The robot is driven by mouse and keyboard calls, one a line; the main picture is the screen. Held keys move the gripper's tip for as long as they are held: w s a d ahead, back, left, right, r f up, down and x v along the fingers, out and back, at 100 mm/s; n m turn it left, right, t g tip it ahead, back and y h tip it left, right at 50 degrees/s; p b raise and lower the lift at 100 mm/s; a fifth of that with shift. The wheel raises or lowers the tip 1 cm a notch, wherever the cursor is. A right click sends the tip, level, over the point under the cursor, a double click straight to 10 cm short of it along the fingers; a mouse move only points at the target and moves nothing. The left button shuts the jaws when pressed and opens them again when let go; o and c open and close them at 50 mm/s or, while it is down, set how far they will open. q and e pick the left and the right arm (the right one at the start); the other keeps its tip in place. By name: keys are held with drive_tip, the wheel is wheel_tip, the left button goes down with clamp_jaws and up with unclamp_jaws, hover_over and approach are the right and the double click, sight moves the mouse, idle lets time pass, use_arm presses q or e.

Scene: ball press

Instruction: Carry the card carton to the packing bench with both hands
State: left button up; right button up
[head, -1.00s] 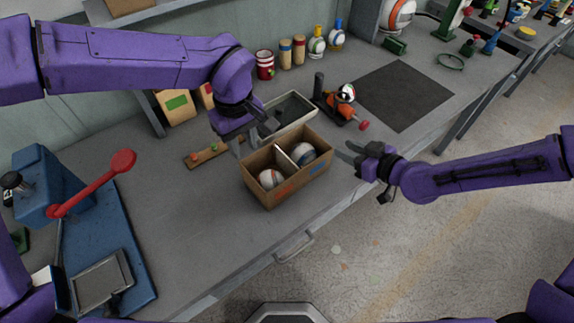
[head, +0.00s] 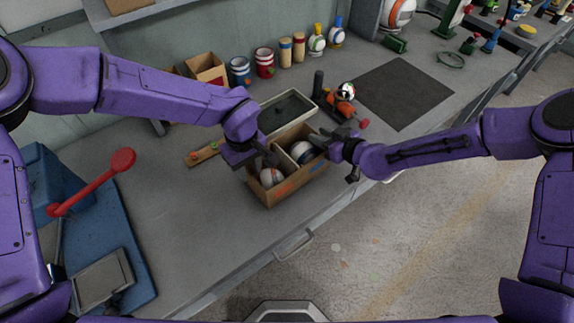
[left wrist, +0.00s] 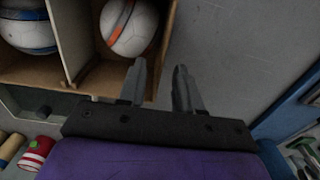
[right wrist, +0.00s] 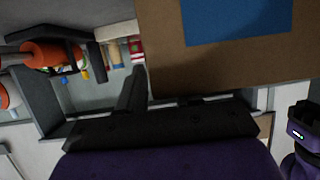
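The card carton (head: 270,195) is an open brown box on the grey bench, with a divider and one ball in each of two compartments. Orange and blue marks show on its front. My left gripper (head: 266,160) is at its left end; in the left wrist view the fingers (left wrist: 158,85) are apart, with the end wall (left wrist: 163,50) between them. My right gripper (head: 333,139) is at its right end. In the right wrist view, one finger shows beside the carton wall with the blue mark (right wrist: 235,20); the other is mostly hidden behind that wall.
A grey tray (head: 262,124) and an orange device (head: 341,106) stand behind the carton. A blue press (head: 110,235) with a red lever is at left. A dark mat (head: 402,94) lies clear at right. Another bench (head: 515,42) stands at far right.

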use_arm(q)
drive_tip(key=shift+f, duration=0.1)
use_arm(e)
drive_tip(key=shift+a, duration=0.1)
use_arm(q)
clamp_jaws()
use_arm(e)
clamp_jaws()
